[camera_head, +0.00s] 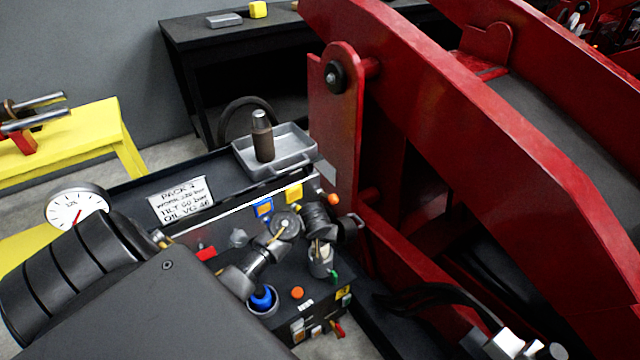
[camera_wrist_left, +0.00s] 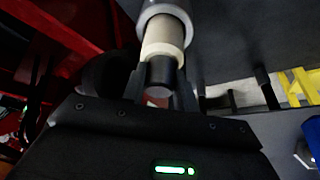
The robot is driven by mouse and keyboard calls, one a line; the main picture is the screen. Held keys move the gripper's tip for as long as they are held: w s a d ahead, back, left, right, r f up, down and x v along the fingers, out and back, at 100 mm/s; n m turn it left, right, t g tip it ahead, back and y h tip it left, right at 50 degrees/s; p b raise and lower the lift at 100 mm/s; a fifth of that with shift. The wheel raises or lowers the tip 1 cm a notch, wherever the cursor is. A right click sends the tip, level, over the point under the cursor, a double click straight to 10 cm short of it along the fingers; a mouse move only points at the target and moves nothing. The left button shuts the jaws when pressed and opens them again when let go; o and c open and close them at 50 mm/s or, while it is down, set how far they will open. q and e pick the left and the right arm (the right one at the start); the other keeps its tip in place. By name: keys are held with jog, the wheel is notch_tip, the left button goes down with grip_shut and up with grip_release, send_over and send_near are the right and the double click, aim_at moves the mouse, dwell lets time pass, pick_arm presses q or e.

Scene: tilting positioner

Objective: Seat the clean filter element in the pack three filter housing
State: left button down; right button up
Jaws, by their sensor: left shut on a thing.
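The clean filter element is a cream cylinder (camera_wrist_left: 163,38) with a dark end piece (camera_wrist_left: 160,75). My left gripper (camera_wrist_left: 160,92) is shut on the dark end in the left wrist view. The far end of the element goes into or behind the grey rim of the filter housing (camera_wrist_left: 160,8); its depth is hidden. In the head view my left gripper (camera_head: 318,235) is just above the grey cup-like housing (camera_head: 321,265) on the pack, and the element is mostly hidden. A dark brown used-looking element (camera_head: 262,142) stands upright in a grey tray (camera_head: 300,152). My right gripper is not in view.
The large red positioner frame (camera_head: 480,130) stands close on the right. A dark bench (camera_head: 190,45) is behind.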

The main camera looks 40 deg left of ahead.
pick_arm(q)
jog(key=shift+f, duration=1.1)
jog(key=shift+r, duration=0.1)
jog(key=shift+w+f+b, duration=0.1)
jog(key=shift+f+b, duration=0.35)
jog(key=shift+f, duration=0.15)
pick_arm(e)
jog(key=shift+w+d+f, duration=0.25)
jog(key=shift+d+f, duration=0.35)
pick_arm(q)
jog(key=c, duration=1.1)
grip_release()
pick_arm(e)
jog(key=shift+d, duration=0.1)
